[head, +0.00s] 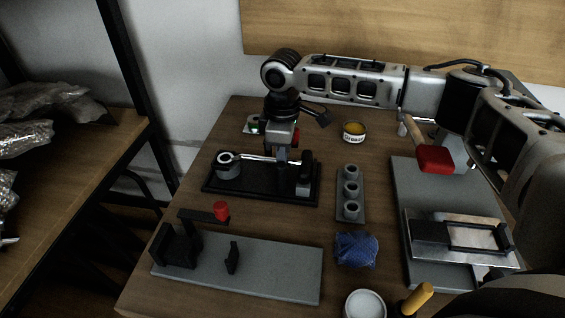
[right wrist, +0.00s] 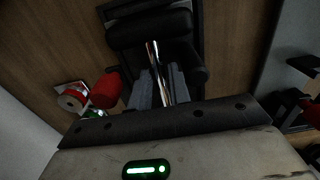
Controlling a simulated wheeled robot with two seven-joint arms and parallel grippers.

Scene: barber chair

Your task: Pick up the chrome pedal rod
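The chrome pedal rod (head: 257,157) lies across the black stand, from the round grey-and-black piece (head: 228,165) on the left towards the upright black block (head: 305,173) on the right. My right gripper (head: 282,156) reaches down over the stand, with its fingers at the rod's right part. In the right wrist view the rod (right wrist: 152,52) runs between the two grey fingers (right wrist: 161,77), which are close in on both its sides with little gap showing. The rod looks still low over the stand. My left gripper is not in view.
The black stand (head: 260,193) sits on the wooden table. A grey socket rack (head: 350,207), a blue cloth (head: 356,249) and a grey plate with black brackets (head: 275,265) lie nearer. A tin (head: 353,132) and a red-headed tool (head: 434,158) are at the right.

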